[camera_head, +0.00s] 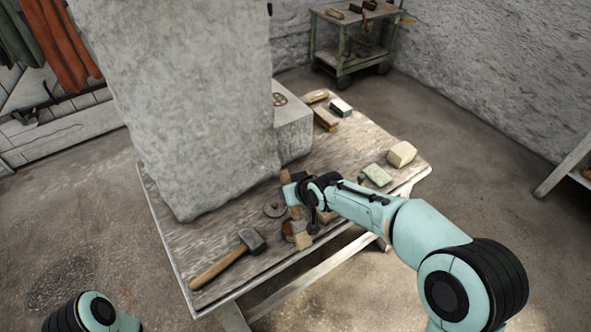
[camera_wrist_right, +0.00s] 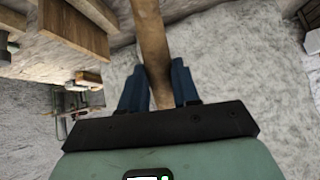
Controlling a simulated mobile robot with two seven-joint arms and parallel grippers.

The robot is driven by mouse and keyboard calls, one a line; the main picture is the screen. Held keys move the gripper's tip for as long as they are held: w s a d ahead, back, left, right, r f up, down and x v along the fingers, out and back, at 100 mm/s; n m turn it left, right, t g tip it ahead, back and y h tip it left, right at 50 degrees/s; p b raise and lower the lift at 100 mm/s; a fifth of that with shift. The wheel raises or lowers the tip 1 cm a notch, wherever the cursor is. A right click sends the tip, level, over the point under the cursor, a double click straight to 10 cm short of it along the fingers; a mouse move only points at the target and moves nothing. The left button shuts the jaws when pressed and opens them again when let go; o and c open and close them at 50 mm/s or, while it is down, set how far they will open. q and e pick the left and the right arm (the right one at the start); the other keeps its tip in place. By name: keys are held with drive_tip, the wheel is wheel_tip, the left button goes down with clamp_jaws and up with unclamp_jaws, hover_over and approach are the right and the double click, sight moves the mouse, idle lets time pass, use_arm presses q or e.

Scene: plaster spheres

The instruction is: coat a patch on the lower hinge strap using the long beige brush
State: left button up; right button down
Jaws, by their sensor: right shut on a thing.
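My right gripper (camera_head: 297,193) is over the front part of the workbench, its arm coming in from the right. In the wrist view the right gripper (camera_wrist_right: 158,78) has its blue fingers shut on a long brown wooden handle (camera_wrist_right: 150,35). In the head view this brush (camera_head: 285,177) shows beside the gripper, with a beige block-like end (camera_head: 303,241) below; the gripper and arm hide part of it. I cannot make out a lower hinge strap in either view. Only a piece of my left arm shows at the lower left; its gripper is out of view.
A large grey stone block stands (camera_head: 185,90) on the wooden workbench (camera_head: 345,140). A hammer (camera_head: 228,260) lies at the front left, a green block (camera_head: 377,175) and a beige block (camera_head: 401,154) at the right. A green cart (camera_head: 345,62) stands behind.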

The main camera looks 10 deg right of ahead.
sight(288, 176)
drive_tip(key=w+r+t, duration=0.1)
drive_tip(key=w+r+t+y, duration=0.1)
drive_tip(key=r+t, duration=0.1)
drive_tip(key=shift+d+b, duration=0.1)
drive_tip(key=shift+b, duration=0.25)
use_arm(q)
drive_tip(key=w+a+f+t+y+b, duration=0.1)
drive_tip(key=w+a+f+b, duration=0.3)
drive_tip(key=f, duration=0.4)
drive_tip(key=shift+w+a+n+b, duration=0.15)
drive_tip(key=shift+w+n+b, duration=0.3)
drive_tip(key=shift+b, duration=0.2)
use_arm(e)
drive_tip(key=shift+w+d+f+m+t, duration=0.1)
drive_tip(key=shift+d+f+m+t, duration=0.1)
drive_tip(key=shift+f+t, duration=0.35)
drive_tip(key=shift+w+d+f+m+t, duration=0.1)
drive_tip(key=shift+d+f+m+t, duration=0.15)
drive_tip(key=shift+f, duration=0.35)
drive_tip(key=shift+w+d+f+m+t, duration=0.1)
drive_tip(key=shift+f+m+t, duration=0.05)
drive_tip(key=shift+f+t, duration=0.4)
use_arm(q)
drive_tip(key=shift+w+f+b, duration=0.1)
drive_tip(key=shift+f+b, duration=0.45)
drive_tip(key=shift+f, duration=0.05)
use_arm(e)
drive_tip(key=shift+f, duration=0.75)
drive_tip(key=shift+s+f, duration=0.1)
drive_tip(key=shift+f, duration=0.1)
